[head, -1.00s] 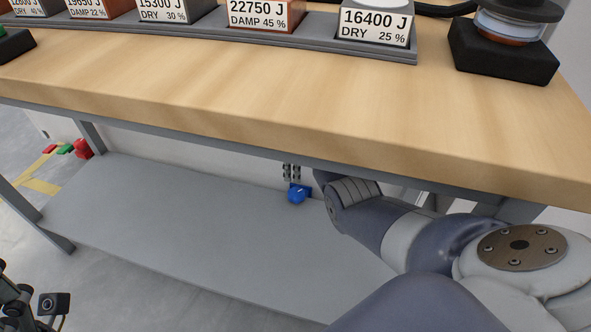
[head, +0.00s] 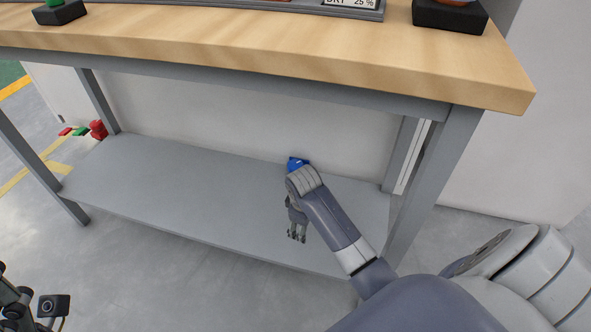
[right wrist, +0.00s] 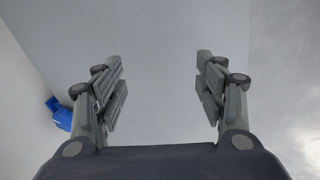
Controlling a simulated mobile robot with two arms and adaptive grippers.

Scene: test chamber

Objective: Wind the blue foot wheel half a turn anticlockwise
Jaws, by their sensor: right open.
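The blue foot wheel (head: 296,163) is small and sits at the back of the grey lower shelf, near the white wall. My right forearm and wrist cover its lower part in the head view. A blue part also shows at the left edge of the right wrist view (right wrist: 61,113), outside the jaws. My right gripper (head: 297,238) points down over the shelf, in front of the wheel. Its fingers (right wrist: 160,85) are spread and empty. Dark parts of my left gripper (head: 12,295) show at the bottom left corner; its jaw state is unclear.
The wooden bench top (head: 250,55) overhangs the lower shelf (head: 170,185). A grey leg (head: 432,185) stands right of my right arm. Red and green items (head: 85,130) lie on the floor beyond the left end. The shelf left of my gripper is clear.

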